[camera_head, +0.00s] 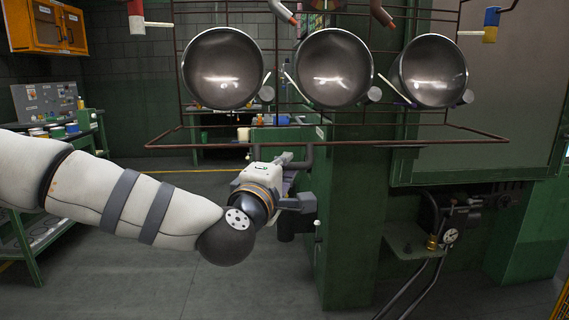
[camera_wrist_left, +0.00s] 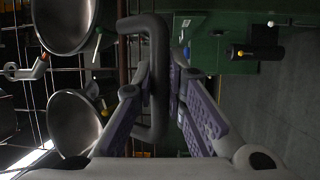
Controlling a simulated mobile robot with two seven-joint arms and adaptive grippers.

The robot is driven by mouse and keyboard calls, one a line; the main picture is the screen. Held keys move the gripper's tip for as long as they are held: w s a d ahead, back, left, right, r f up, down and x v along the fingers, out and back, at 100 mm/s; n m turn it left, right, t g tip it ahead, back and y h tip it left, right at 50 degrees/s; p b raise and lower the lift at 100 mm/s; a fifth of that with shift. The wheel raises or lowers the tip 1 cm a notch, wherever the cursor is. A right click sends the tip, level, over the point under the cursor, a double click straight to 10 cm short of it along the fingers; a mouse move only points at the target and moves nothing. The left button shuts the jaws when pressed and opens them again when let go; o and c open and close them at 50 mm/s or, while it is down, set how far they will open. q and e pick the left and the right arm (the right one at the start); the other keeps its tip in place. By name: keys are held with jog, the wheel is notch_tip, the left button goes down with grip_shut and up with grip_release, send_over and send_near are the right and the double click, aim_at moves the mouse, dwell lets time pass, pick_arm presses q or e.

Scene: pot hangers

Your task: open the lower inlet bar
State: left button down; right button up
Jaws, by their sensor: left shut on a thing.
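The lower inlet bar (camera_head: 400,143) is a thin reddish-brown bar along the front bottom of the wire rack. A dark grey U-shaped handle (camera_head: 311,156) hangs under it. My left gripper (camera_head: 285,160) is at this handle, below the bar, with its fingers partly hidden by the wrist in the head view. In the left wrist view, the purple-padded fingers (camera_wrist_left: 161,72) are closed around the handle (camera_wrist_left: 158,110), one on each side. The bar (camera_wrist_left: 122,60) runs beside the handle there. My right gripper is not in view.
Three dark metal pots (camera_head: 223,68) hang in a row on the rack above the bar. A green machine column (camera_head: 353,220) stands just behind and right of my left gripper. A gauge with hoses (camera_head: 449,236) sits at the lower right. The floor (camera_head: 150,285) below my arm is clear.

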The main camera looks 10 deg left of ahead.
pick_arm(q)
jog(key=c, duration=1.6)
grip_release()
